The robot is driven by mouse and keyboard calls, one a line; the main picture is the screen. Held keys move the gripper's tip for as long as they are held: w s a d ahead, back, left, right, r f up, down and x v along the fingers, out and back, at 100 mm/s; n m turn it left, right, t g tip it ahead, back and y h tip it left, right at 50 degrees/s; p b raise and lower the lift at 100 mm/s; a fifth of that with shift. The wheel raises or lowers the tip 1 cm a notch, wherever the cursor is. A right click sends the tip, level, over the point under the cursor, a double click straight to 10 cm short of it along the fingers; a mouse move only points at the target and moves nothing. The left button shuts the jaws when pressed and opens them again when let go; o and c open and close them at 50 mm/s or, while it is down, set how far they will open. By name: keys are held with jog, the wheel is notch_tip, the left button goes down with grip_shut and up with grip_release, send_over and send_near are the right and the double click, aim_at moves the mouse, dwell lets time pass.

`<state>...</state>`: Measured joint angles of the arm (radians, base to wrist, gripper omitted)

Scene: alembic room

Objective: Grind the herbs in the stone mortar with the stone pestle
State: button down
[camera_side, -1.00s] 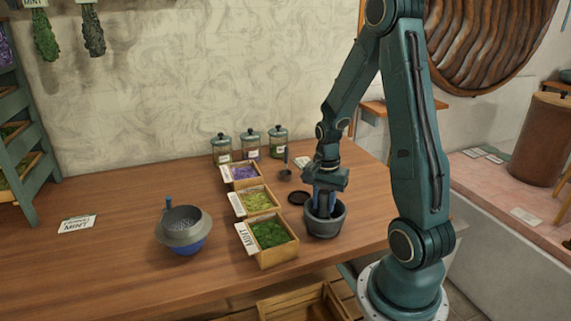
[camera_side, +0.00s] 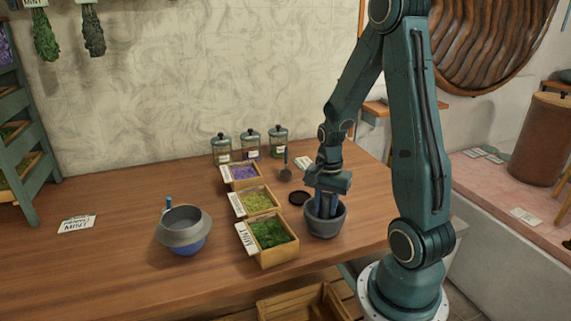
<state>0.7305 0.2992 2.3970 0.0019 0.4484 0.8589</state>
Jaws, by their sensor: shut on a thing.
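The grey stone mortar (camera_side: 326,224) stands on the wooden table, just right of the herb boxes. Any herbs inside the mortar are hidden from this side. An open box of green mint (camera_side: 270,234) stands left of the mortar. Behind it are a box of yellow-green herb (camera_side: 257,201) and a box of purple herb (camera_side: 243,173).
A grey sieve on a blue bowl (camera_side: 183,229) stands at left. Three lidded jars (camera_side: 250,143) line the back. A dark round disc (camera_side: 299,198) and a small scoop (camera_side: 286,169) lie behind the mortar. A label card (camera_side: 77,223) lies at far left; table around it is clear.

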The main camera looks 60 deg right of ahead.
jog(key=shift+d, duration=0.1)
jog(key=shift+w+d+f, duration=0.1)
jog(key=shift+d, duration=0.8)
jog(key=shift+w+a, duration=0.1)
jog(key=shift+a, duration=0.05)
jog(key=shift+w+a, duration=0.25)
jog(key=shift+a, duration=0.5)
jog(key=shift+r, duration=4.4)
jog(key=shift+w+d, duration=0.1)
